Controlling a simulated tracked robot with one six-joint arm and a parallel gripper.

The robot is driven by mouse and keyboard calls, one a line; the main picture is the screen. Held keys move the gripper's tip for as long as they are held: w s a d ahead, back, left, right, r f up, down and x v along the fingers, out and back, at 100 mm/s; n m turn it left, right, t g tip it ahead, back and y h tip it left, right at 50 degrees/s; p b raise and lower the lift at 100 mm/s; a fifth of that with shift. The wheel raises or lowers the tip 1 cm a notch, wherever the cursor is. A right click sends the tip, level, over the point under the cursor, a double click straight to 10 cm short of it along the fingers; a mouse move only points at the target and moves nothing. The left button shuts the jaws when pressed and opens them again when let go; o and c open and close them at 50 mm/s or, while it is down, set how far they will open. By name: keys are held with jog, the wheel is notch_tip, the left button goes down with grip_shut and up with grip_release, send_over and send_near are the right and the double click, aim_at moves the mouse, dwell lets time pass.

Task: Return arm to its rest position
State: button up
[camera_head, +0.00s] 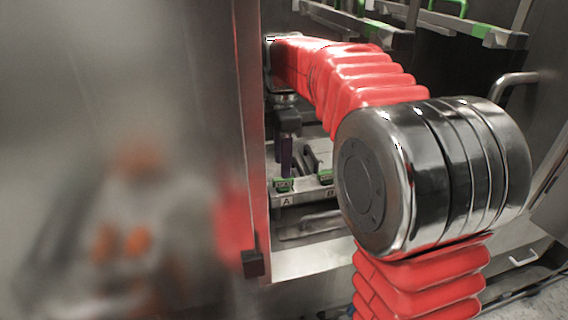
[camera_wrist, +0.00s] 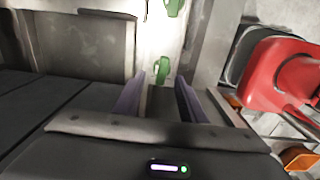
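My arm with red bellows reaches into the opening of the steel washer (camera_head: 253,120). My gripper (camera_head: 284,172) points down inside the opening, above a metal rail with labels A and B (camera_head: 305,193). In the wrist view its two purple fingers (camera_wrist: 161,82) stand apart with nothing held between them. A green clip (camera_wrist: 161,71) shows beyond the fingertips, and a second one (camera_wrist: 174,7) lies farther up. In the head view a green-topped holder (camera_head: 283,185) sits by label A, just below the fingers; I cannot tell whether they touch it.
The opening's left steel edge stands close to my wrist. Above are racks (camera_head: 455,27) with green parts. A bent handle (camera_head: 515,79) sticks out at the right. A large shiny panel (camera_head: 120,100) fills the left, with blurred reflections. A black block (camera_head: 253,263) sits at the panel's lower corner.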

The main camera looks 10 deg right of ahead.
jog(key=shift+s, duration=0.1)
jog(key=s+f+m+t, duration=0.2)
jog(key=s+m, duration=0.7)
jog(key=s, duration=0.4)
jog(key=s+f+m+t, duration=0.2)
jog(key=s+m+t, duration=0.1)
jog(key=s+m, duration=0.6)
jog(key=s, duration=0.4)
jog(key=shift+f, duration=0.2)
